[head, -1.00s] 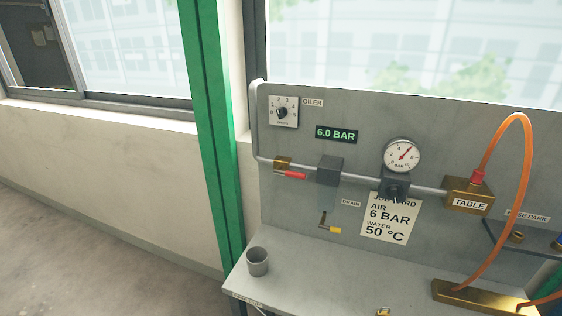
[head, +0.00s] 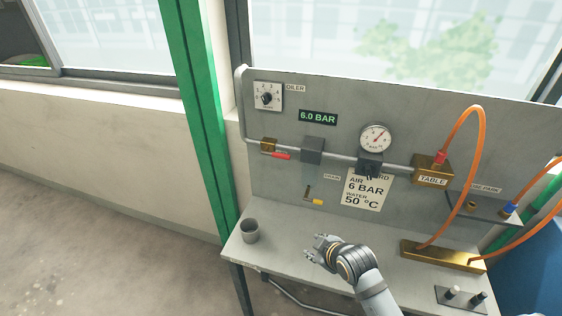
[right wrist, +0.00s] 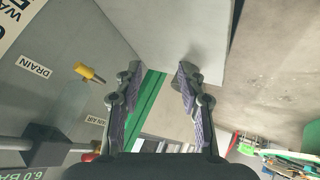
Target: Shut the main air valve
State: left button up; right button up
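The main air valve is a brass body (head: 268,145) with a red lever (head: 281,156) at the left end of the grey pipe on the panel. The lever points right, roughly along the pipe. In the right wrist view the red lever (right wrist: 88,157) shows only in part at the lower left, near the "MAIN AIR" label (right wrist: 95,120). My right gripper (head: 322,244) is over the bench, below and right of the valve and apart from it. Its two fingers (right wrist: 160,78) are spread with nothing between them. My left gripper is not in view.
The display (head: 318,118) reads 6.0 BAR. A yellow-handled drain valve (head: 317,201) sits below the pipe. A grey cup (head: 250,231) stands on the bench's left end. An orange hose (head: 476,160) arches at right. The panel front between gripper and valve looks mostly clear.

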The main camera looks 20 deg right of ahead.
jog(key=w+r+n+t+y, duration=0.1)
jog(key=w+r+n+t, duration=0.35)
jog(key=w+r, duration=0.3)
jog(key=n+t+y, duration=0.2)
jog(key=n+t, duration=0.1)
jog(key=n, duration=0.3)
send_near(283, 158)
jog(key=p+x, duration=0.3)
jog(key=x, duration=0.8)
jog(key=shift+p, duration=0.3)
grip_shut()
